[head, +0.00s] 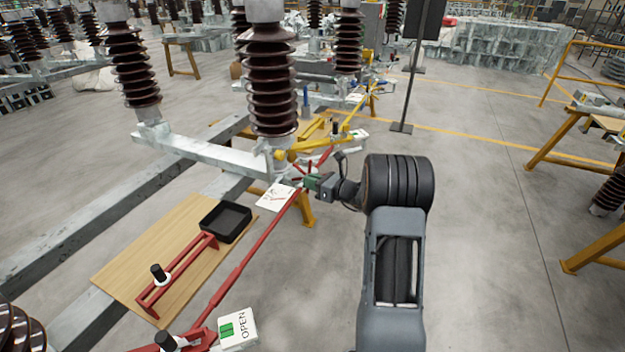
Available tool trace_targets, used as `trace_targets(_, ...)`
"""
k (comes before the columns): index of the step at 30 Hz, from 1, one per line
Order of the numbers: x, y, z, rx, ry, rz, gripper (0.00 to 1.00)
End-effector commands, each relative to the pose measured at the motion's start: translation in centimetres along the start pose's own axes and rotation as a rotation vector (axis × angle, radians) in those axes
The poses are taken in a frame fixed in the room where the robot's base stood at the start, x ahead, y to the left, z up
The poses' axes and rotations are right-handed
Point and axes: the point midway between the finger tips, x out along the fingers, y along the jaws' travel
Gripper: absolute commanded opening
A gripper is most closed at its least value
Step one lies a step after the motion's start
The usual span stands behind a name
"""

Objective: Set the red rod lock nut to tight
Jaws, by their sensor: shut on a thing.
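A long red rod (262,238) runs from the lower left up to the foot of the middle brown insulator. My gripper (309,183) is at the upper end of this rod, coming in from the right. It is shut on a small part there, at the place of the red rod lock nut. The nut itself is mostly hidden by the fingers and too small to make out, so its setting cannot be read. A white card with marks (276,197) sits just left of the gripper, by the rod.
A wooden board (130,262) holds a black tray (225,222) and a red linkage with a black knob. An OPEN sign (238,329) is at the lower rod end. Yellow rods (345,125) are close behind the gripper.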

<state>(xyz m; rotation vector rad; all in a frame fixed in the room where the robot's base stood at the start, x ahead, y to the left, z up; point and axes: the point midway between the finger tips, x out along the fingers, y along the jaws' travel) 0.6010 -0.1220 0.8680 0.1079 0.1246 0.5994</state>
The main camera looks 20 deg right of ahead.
Motion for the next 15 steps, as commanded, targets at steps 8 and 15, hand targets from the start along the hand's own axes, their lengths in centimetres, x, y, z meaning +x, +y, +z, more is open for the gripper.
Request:
trace_targets(8,0.8,0.4,1.8,-0.03,0.224,-0.034,0.0)
trace_targets(15,1.8,0.6,2.4,-0.059,0.434,-0.064,0.0)
